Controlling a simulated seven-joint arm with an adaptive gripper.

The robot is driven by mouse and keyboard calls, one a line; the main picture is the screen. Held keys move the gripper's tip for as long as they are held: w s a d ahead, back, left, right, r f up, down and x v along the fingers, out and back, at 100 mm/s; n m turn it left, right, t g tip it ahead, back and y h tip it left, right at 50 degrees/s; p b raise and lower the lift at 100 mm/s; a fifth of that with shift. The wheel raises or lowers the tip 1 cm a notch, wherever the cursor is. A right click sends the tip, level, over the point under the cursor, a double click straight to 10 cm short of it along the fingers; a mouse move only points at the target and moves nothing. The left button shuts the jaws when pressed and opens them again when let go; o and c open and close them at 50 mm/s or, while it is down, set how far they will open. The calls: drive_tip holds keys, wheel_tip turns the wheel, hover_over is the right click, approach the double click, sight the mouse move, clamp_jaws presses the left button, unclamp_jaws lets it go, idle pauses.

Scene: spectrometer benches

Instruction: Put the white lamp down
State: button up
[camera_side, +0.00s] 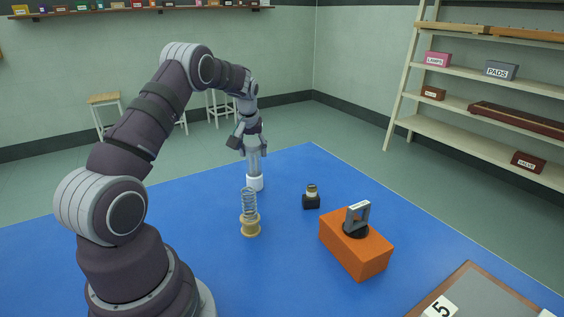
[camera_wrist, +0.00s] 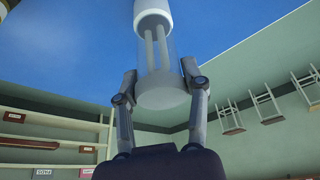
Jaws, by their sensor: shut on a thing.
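The white lamp has a white base (camera_side: 255,183) and a clear glass tube (camera_side: 254,164) above it. It stands upright below my gripper (camera_side: 254,150) over the far part of the blue bench. In the side view I cannot tell whether its base touches the bench or hangs just above it. In the wrist view my gripper (camera_wrist: 160,76) has a finger on each side of the glass tube, shut on the lamp. The white base (camera_wrist: 152,14) points away from my gripper there, with pale rods inside the tube.
A coil spring on a brass spool (camera_side: 250,227) stands in front of the lamp. A small black block with a brass top (camera_side: 311,201) is to the right. An orange block (camera_side: 353,255) carries a dark bracket (camera_side: 357,217). Blue bench (camera_side: 200,205) is clear left of the lamp.

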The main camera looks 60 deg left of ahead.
drive_tip(key=o, duration=1.2)
drive_tip(key=shift+f, duration=0.1)
drive_tip(key=v, duration=1.2)
drive_tip(key=s+d+r+m+t+h, duration=0.1)
drive_tip(key=d+r+m, duration=0.15)
drive_tip(key=d, duration=0.45)
drive_tip(key=s+d+r+m+t+h, duration=0.1)
drive_tip(key=d+r+m, duration=0.15)
drive_tip(key=d, duration=0.35)
drive_tip(key=s+d+f+m, duration=0.1)
drive_tip(key=s+d+m, duration=0.1)
drive_tip(key=s+d, duration=0.1)
drive_tip(key=s+d+f+m+h, duration=0.1)
drive_tip(key=s+d+m, duration=0.1)
drive_tip(key=d, duration=0.2)
drive_tip(key=s+d+f+m+t, duration=0.1)
drive_tip(key=s+d+f+m, duration=0.1)
drive_tip(key=s+d, duration=0.1)
drive_tip(key=shift+s+d+f+m+h, duration=0.1)
drive_tip(key=shift+s+d+m+h, duration=0.3)
drive_tip(key=shift+d, duration=0.1)
drive_tip(key=shift+w, duration=0.1)
